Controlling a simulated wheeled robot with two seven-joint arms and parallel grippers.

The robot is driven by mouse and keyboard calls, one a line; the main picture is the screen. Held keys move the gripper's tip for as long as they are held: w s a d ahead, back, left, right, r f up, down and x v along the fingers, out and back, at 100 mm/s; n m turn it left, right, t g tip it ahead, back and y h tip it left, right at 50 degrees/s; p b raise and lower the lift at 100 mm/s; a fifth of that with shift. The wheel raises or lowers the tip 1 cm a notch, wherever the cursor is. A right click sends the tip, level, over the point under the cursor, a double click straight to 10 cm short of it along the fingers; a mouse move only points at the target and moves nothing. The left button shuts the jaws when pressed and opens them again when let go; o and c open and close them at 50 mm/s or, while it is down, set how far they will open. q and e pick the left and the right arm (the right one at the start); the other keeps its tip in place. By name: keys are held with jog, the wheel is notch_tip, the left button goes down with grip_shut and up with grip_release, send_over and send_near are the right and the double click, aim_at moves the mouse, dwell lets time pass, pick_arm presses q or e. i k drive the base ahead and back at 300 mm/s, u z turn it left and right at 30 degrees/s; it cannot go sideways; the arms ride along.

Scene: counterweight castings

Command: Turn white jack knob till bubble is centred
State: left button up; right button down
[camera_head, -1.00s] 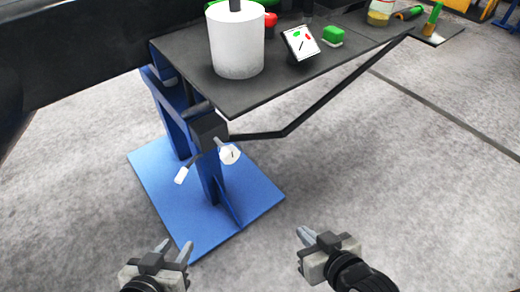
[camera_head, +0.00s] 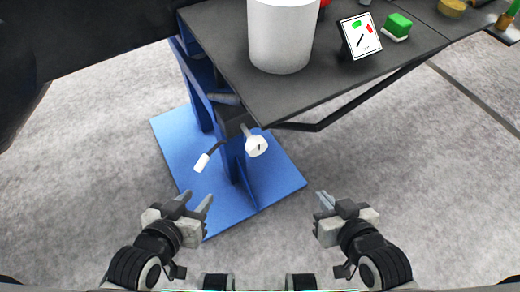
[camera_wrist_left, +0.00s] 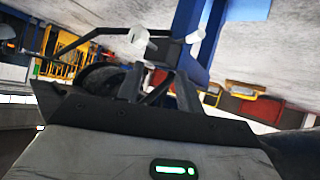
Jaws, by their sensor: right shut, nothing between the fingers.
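The white jack knob (camera_head: 256,146), a rounded knob with a dark mark, sticks out on a short grey shaft from a dark block (camera_head: 235,121) under the bench top. A white-ended crank handle (camera_head: 202,162) hangs to its left. My left gripper (camera_head: 195,200) is open and empty, below and left of the knob, apart from it. My right gripper (camera_head: 323,200) is shut and empty, below and right of the knob. Two white ends near a blue post show in the left wrist view (camera_wrist_left: 138,36). I cannot make out a bubble.
The dark bench top (camera_head: 300,88) carries a white cylinder (camera_head: 281,38), a tilted card with green and red marks (camera_head: 360,36) and a green block (camera_head: 397,25). A blue stand (camera_head: 174,142) holds the bench. A dark brace (camera_head: 350,108) runs beneath. Floor on the right is clear.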

aim_at(255, 145)
jog(key=z, duration=2.5)
jog(key=i, duration=2.05)
jog(key=u, duration=3.65)
jog(key=i, duration=0.5)
